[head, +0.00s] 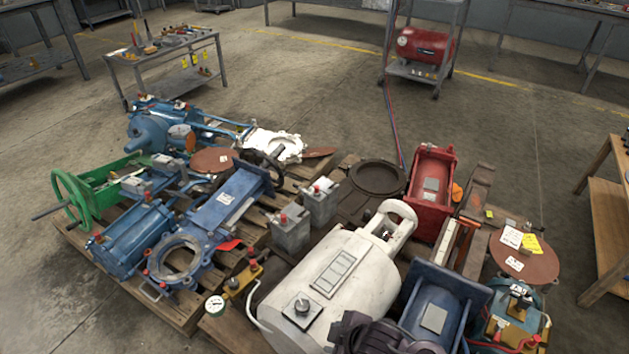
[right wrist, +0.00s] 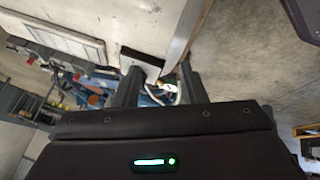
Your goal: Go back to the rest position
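My right gripper (right wrist: 163,84) shows in the right wrist view, its two dark fingers spread apart. I see nothing held between them; parts of the pallet lots show in the gap and behind it. A large pale surface (right wrist: 95,18) fills the upper left of that view, and I cannot tell how far it is from the fingers. Neither gripper shows in the head view, and my left gripper is out of sight.
Pallets (head: 180,308) crowded with blue machine parts (head: 225,200), a white cylinder (head: 335,275) and a red housing (head: 432,190) fill the front. A tool table (head: 165,52) stands at back left, a wooden bench (head: 608,225) at right. Open concrete floor (head: 310,95) lies behind the pallets.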

